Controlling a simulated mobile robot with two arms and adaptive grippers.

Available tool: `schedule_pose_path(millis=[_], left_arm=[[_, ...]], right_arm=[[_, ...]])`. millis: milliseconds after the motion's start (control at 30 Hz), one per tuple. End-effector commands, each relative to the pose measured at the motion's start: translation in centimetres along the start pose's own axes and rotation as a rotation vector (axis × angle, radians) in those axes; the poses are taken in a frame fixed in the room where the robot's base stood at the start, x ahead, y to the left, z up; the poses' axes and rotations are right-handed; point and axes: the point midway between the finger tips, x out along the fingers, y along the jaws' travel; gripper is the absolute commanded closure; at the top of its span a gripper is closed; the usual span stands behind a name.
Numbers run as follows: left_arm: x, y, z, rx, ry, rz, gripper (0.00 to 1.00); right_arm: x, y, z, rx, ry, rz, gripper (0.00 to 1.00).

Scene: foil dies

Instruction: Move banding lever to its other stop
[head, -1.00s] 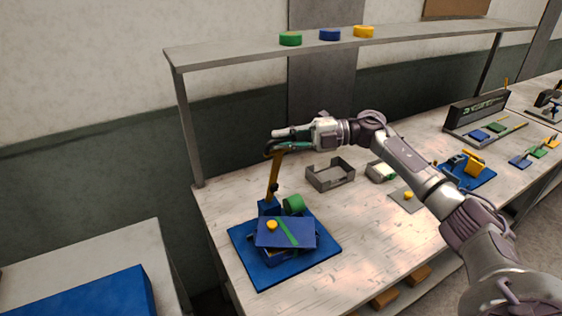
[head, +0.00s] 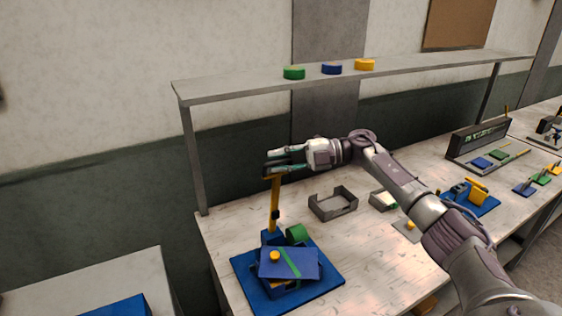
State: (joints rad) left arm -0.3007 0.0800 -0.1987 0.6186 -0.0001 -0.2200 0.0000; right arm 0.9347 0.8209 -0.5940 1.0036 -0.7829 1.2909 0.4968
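The banding lever is a yellow bar (head: 275,205) with a dark collar low on it, standing nearly upright at the back of a blue machine (head: 288,263) on the bench. The machine sits on a blue base plate (head: 325,285), with a green roll (head: 297,233) beside the lever's foot. My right gripper (head: 272,165) is at the lever's top, its fingers pointing left. The fingers hide the lever's tip, so I cannot tell whether they grip it or only touch it. My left gripper is not in view.
A grey open tray (head: 333,204) and a small grey box (head: 383,200) stand right of the machine, near my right arm. A shelf (head: 230,90) with green, blue and yellow discs runs above the bench. The bench front is mostly clear.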

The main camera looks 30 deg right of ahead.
Motion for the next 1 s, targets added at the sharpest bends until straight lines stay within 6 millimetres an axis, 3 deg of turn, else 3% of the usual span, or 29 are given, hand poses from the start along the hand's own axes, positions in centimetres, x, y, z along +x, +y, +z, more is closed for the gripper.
schedule_pose_path(millis=[333, 467, 800, 1000], left_arm=[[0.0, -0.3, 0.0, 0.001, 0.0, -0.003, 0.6], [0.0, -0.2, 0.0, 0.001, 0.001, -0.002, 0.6], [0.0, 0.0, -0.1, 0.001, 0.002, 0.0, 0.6], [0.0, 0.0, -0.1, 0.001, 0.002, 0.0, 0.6]], right_arm=[[-0.1, -0.2, 0.0, 0.002, 0.0, -0.002, 0.61], [-1.1, -0.1, 0.1, 0.003, -0.002, -0.002, 0.61], [-8.2, 0.1, 0.2, 0.001, -0.008, 0.001, 0.61], [-10.9, 0.1, 0.1, 0.0, -0.002, -0.001, 0.61]])
